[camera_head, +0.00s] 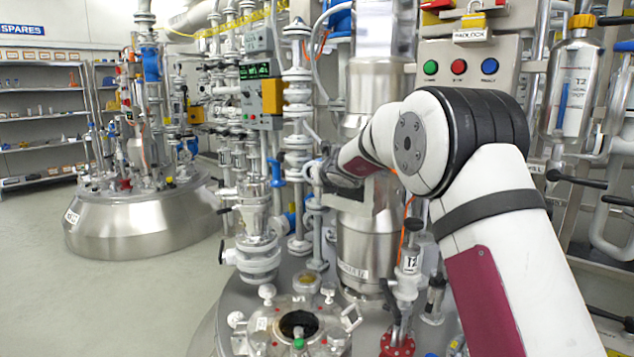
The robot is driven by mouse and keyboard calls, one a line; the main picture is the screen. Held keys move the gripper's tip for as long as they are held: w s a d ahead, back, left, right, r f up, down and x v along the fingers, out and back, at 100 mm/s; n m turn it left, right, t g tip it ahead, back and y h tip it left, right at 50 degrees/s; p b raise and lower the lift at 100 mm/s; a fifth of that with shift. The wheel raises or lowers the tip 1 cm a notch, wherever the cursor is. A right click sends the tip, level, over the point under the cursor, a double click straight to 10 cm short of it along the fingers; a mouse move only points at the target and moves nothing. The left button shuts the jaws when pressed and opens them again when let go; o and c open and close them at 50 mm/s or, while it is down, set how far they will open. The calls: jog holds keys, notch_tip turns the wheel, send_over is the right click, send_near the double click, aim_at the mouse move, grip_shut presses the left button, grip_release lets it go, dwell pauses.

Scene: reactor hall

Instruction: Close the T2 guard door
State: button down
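My white and black arm reaches from the lower right toward the steel agitator column (368,250) in the middle. My gripper (314,176) is small and far off, at the left side of this column, beside upright white pipework. Its fingers are too small and overlapped to tell whether they are open or touching anything. The column has an open, framed section behind my wrist. I cannot clearly make out the T2 guard door; my arm hides part of the column there. A "T2" tag shows on a fitting (409,261) right of the column.
A control box (468,70) with green, red and blue buttons and a padlock is behind my arm. A T2 bottle (577,88) hangs at right. The vessel's open round port (298,324) is below. Another vessel (140,220) stands left; grey floor between is clear.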

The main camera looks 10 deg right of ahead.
jog(key=shift+d, duration=0.25)
jog(key=c, duration=1.7)
grip_release()
jog(key=shift+a, duration=0.1)
jog(key=v, duration=1.2)
jog(key=shift+r, duration=0.1)
